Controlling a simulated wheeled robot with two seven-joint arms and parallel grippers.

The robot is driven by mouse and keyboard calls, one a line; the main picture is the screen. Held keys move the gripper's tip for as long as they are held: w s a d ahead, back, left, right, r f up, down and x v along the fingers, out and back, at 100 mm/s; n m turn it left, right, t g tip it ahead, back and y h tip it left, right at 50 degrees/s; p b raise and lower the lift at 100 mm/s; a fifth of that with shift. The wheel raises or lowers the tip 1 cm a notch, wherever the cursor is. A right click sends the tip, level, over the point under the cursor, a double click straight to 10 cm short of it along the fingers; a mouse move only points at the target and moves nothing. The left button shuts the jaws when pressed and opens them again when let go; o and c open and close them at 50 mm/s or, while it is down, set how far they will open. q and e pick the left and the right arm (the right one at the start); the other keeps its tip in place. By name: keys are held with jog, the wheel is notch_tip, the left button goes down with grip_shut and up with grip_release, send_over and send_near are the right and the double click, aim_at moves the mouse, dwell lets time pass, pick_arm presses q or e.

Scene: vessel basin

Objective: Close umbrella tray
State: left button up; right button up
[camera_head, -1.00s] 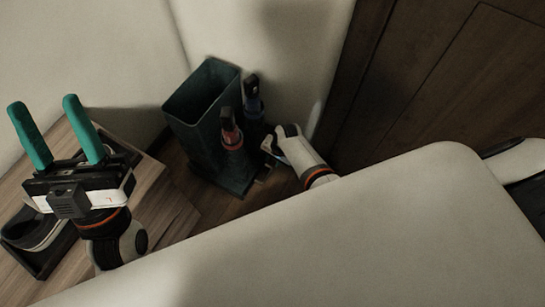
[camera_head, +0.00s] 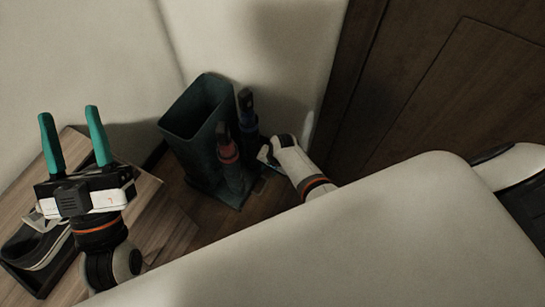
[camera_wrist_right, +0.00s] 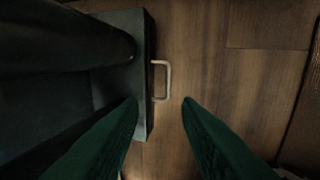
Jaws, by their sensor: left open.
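My right gripper (camera_head: 264,157) is low beside the tray. In the right wrist view its fingers (camera_wrist_right: 160,100) are apart, one on each side of the handle's line, with nothing between them gripped. My left gripper (camera_head: 68,112) is open and empty, pointing up.
Pale walls stand behind the stand. A dark wooden door (camera_head: 440,80) is at the right. Wooden floor (camera_wrist_right: 205,50) is clear in front of the tray.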

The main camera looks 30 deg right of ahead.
pick_arm(q)
notch_tip(320, 180, down, 16)
jog(key=w+a+g+y+p, duration=0.1)
jog(key=a+g+y+p, duration=0.3)
jog(key=g, duration=0.8)
jog(key=s+a+f+g+y+p, duration=0.1)
jog(key=s+f+g+y+p, duration=0.1)
jog(key=s+f+g, duration=0.3)
jog(key=shift+s+f+n+g+p, duration=0.35)
jog(key=shift+s+g, duration=0.25)
jog(key=shift+s, duration=0.3)
pick_arm(e)
jog(key=v, duration=1)
jog(key=shift+r, duration=0.4)
pick_arm(q)
jog(key=shift+a, duration=0.1)
pick_arm(e)
jog(key=shift+a, duration=0.15)
